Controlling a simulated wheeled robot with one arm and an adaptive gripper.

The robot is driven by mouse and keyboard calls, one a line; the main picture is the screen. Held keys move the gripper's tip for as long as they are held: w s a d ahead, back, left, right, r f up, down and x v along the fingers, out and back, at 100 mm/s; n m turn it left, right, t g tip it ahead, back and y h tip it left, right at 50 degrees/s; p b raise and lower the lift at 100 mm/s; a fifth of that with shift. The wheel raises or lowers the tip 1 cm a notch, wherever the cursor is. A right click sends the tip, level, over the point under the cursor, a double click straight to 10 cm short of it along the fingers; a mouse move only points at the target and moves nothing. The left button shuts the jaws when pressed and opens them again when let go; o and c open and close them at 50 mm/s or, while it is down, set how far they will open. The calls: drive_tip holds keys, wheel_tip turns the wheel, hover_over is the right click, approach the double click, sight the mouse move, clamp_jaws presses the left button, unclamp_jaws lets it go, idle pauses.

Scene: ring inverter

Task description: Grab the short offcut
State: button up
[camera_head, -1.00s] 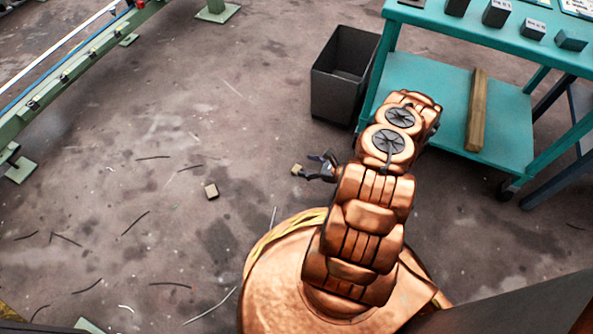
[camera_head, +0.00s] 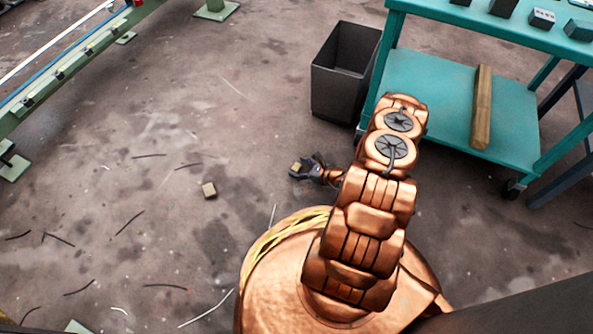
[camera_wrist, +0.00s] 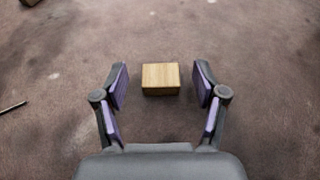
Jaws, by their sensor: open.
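A short wooden offcut (camera_wrist: 160,78) lies on the floor in the wrist view, between the tips of my open gripper (camera_wrist: 161,88). A gap shows on each side, and neither finger touches it. In the head view the same offcut (camera_head: 296,167) shows at my gripper (camera_head: 303,170), partly hidden by the fingers.
A dark open bin (camera_head: 345,75) stands beyond my gripper, beside a teal cart (camera_head: 425,95). A long wooden bar (camera_head: 481,108) lies on the cart's lower shelf. Thin wire-like scraps lie scattered on the floor to the left. The floor around the offcut is otherwise clear.

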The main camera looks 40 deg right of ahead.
drive_tip(key=shift+w+a+f, duration=0.2)
drive_tip(key=shift+w, duration=0.4)
drive_tip(key=c, duration=0.9)
drive_tip(key=shift+o, duration=0.2)
drive_tip(key=shift+r, duration=0.1)
